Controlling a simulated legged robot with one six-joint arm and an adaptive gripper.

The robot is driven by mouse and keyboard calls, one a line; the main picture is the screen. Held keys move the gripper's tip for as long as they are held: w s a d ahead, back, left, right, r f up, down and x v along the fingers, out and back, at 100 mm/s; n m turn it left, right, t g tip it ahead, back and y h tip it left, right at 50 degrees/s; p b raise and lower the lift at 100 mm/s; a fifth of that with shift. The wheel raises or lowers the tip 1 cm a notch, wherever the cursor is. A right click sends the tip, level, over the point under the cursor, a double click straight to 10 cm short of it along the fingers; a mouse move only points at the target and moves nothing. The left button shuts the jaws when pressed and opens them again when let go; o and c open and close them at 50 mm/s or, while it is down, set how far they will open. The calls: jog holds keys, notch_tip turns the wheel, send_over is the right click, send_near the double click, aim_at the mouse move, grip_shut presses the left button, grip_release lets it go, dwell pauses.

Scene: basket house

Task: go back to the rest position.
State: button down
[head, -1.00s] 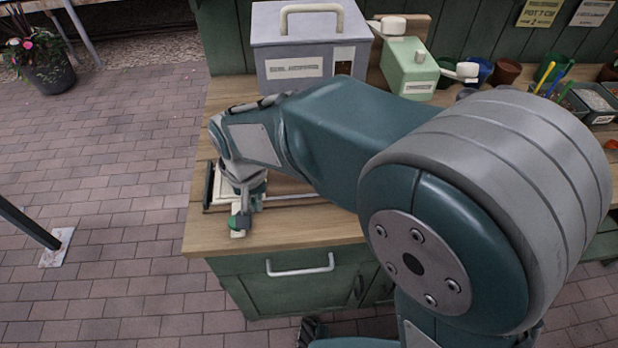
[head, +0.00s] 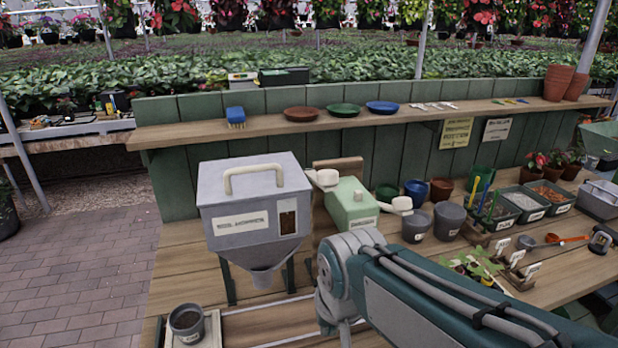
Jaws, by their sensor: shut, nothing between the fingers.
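My arm enters from the lower right of the head view and reaches over the potting bench (head: 190,262). The arm bends down there and runs out of the picture. My gripper's fingers are not in view, so what is around them is hidden.
A dark pot of soil (head: 187,322) stands on a pale plate at the bench's front left. Pots, labelled trays (head: 520,206) and seedlings (head: 470,265) crowd the right. A shelf (head: 270,124) runs behind. Paving (head: 85,275) is clear on the left.

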jog(key=s+d+r+t, duration=0.1)
jog(key=s+d, duration=0.3)
jog(key=d, duration=0.2)
jog(key=s+d+r+m+t+h, duration=0.1)
jog(key=s+d, duration=0.2)
jog(key=d, duration=0.3)
jog(key=shift+s+t, duration=0.4)
jog(key=shift+a+r, duration=0.1)
